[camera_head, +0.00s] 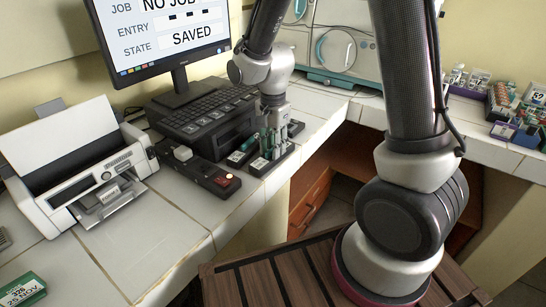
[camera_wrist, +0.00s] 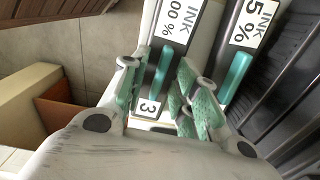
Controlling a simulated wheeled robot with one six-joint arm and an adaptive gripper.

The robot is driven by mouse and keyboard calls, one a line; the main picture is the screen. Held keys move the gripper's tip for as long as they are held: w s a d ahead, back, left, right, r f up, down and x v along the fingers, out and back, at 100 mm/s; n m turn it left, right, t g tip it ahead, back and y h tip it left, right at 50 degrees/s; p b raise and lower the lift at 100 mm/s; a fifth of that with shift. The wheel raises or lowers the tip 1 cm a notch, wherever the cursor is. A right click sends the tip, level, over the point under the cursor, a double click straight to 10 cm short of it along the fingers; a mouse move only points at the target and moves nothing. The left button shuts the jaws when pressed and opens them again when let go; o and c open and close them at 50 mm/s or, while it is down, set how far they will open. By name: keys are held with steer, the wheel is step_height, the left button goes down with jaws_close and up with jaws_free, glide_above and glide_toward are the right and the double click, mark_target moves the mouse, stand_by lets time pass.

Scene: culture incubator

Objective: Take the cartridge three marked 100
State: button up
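In the wrist view, a dark cartridge with a green strip (camera_wrist: 163,70) carries a white label reading INK and "00 %", its left end cut off or hidden, and a small "3" tag. My gripper (camera_wrist: 160,98) is open, its two green-padded fingers on either side of this cartridge's lower end. I cannot tell whether either pad touches it. To its right is another cartridge (camera_wrist: 237,75) labelled INK "5 %", partly cut off.
A white printer (camera_head: 85,180) and a monitor (camera_head: 165,30) are further left. The counter edge drops off right of the rack. Small items (camera_head: 515,110) crowd the far right counter.

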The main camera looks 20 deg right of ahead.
jaws_close()
steer(key=shift+r, duration=0.15)
